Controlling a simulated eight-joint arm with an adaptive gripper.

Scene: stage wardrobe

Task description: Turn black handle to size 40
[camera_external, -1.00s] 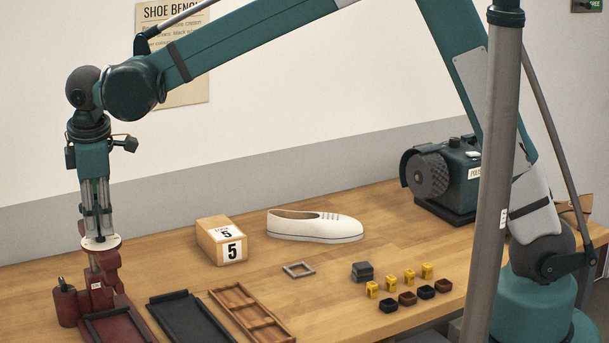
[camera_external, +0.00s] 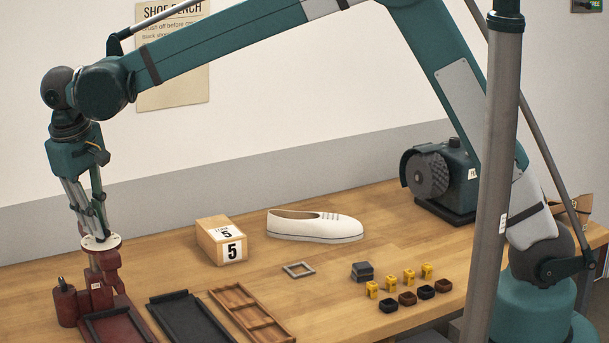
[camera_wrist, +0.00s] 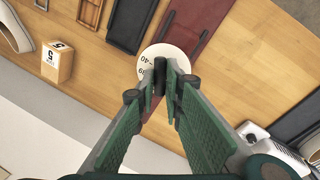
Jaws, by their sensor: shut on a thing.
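The black handle (camera_wrist: 159,74) stands up from a round white dial with printed numbers (camera_wrist: 150,60) in the wrist view. A "40" is readable on the dial's left side, with another number partly seen below it. The dial (camera_external: 101,244) sits on top of a dark red stand (camera_external: 106,270) at the left of the external view. My gripper (camera_wrist: 172,76) is shut on the black handle, its fingers coming down from above. In the external view my gripper (camera_external: 98,235) leans, with its wrist left of the dial. The fingers hide part of the dial, and I see no pointer mark.
A dark red tray (camera_external: 125,325), a black tray (camera_external: 190,315) and a wooden tray (camera_external: 250,312) lie along the front. A box marked 5 (camera_external: 222,240) and a white shoe (camera_external: 315,226) stand behind. Several small blocks and a grey frame (camera_external: 299,270) lie to the right.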

